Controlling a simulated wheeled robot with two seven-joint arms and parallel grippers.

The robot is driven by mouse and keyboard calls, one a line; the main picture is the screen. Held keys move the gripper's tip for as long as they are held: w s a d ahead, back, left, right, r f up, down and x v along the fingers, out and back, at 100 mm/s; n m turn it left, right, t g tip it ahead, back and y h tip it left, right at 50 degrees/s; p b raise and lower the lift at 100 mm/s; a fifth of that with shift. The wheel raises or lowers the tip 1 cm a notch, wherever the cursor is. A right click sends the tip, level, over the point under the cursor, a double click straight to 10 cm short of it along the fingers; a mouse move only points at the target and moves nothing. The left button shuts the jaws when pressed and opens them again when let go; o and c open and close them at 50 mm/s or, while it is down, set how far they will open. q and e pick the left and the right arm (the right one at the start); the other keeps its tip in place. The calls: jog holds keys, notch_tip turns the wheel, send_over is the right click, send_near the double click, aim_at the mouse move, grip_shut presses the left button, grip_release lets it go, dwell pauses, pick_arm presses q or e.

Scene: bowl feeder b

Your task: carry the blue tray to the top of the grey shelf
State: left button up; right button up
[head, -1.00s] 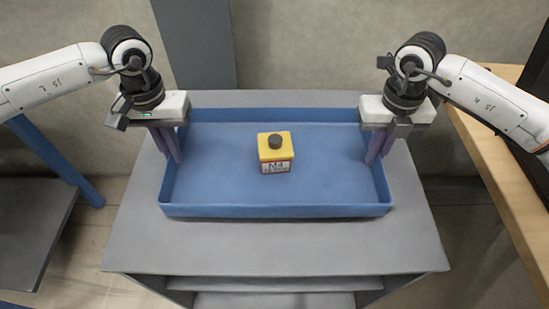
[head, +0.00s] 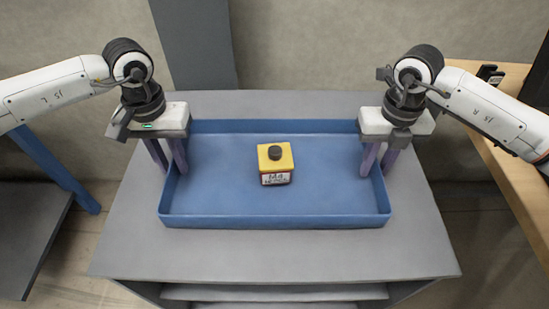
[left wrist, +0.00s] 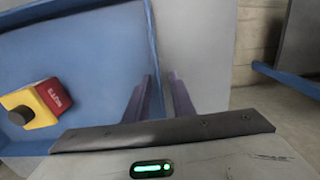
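The blue tray (head: 230,195) lies level on the top of the grey shelf (head: 285,253) and appears to rest on it. A yellow box with a dark knob and an M4 label (head: 275,165) stands near the tray's middle. My left gripper (head: 172,169) is open, its fingers on either side of the tray's left wall. In the left wrist view the tray wall (left wrist: 152,40) runs between the spread fingers (left wrist: 160,85). My right gripper (head: 376,171) is open at the tray's right wall, with a gap between its fingers.
Bare shelf top surrounds the tray, widest at the front. A wooden-topped table (head: 473,135) stands at the right with a small black item (head: 490,75) on it. A grey surface with a blue post (head: 62,170) is at the left. A wall stands behind.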

pick_arm(q)
notch_tip(320, 180, up, 12)
pick_arm(e)
notch_tip(320, 180, up, 12)
dwell(0.9)
